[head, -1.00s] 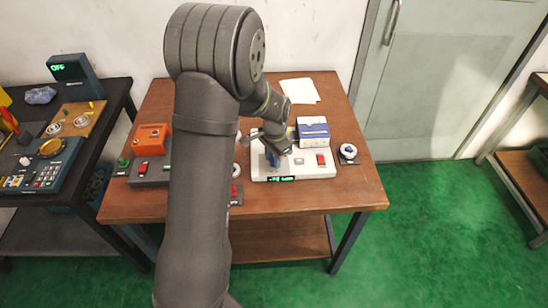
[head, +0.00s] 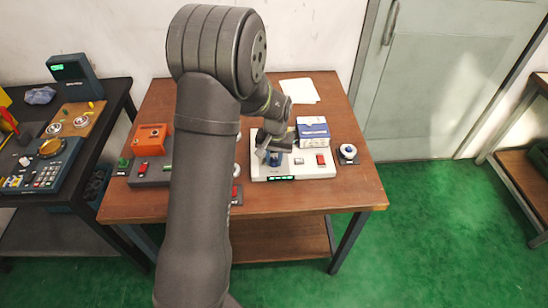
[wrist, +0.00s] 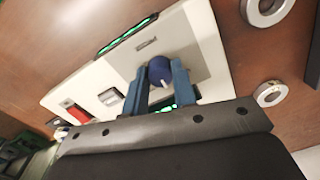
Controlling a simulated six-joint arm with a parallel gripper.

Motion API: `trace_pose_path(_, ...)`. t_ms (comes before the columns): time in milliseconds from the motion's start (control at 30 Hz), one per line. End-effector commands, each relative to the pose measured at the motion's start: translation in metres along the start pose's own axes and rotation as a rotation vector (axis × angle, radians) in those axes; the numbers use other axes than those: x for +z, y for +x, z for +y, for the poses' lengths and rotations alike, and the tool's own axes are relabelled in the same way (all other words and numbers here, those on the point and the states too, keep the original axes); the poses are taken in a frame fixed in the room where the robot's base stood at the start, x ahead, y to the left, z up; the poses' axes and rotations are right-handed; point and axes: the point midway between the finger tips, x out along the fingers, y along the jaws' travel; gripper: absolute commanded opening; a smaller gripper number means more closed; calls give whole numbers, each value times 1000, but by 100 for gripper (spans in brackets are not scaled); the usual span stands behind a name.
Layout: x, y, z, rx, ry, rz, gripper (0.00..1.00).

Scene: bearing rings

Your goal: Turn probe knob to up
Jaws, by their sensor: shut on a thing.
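The probe knob (wrist: 159,71) is a round dark blue knob with a pale pointer mark, on a grey plate of the white panel (wrist: 202,32). In the wrist view my gripper (wrist: 160,74) has its two blue fingers on either side of the knob, shut on it. The pale mark points toward the lower right of the wrist picture. In the head view my gripper (head: 275,157) is over the left part of the white panel (head: 325,172), and my arm hides part of it. The panel's display glows green.
A red switch (head: 321,159) and a grey switch sit on the panel's right part. A blue and white box (head: 313,132) stands behind it. An orange box (head: 151,138) stands at the left. Metal rings (wrist: 270,93) lie near the panel.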

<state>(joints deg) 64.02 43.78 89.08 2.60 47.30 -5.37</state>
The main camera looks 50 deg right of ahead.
Motion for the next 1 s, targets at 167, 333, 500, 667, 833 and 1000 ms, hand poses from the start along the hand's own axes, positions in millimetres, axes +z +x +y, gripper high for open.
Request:
trace_pose_path(167, -1, -1, 0, 0, -165, -5, 2)
trace_pose_path(333, -1, -1, 0, 0, -327, -9, 2)
trace_pose_path(500, -1, -1, 0, 1, -484, -14, 2)
trace_pose_path(667, -1, -1, 0, 1, -617, -19, 2)
trace_pose_path(833, -1, -1, 0, 1, -731, -23, 2)
trace_pose_path(1000, -1, -1, 0, 1, -810, -26, 2)
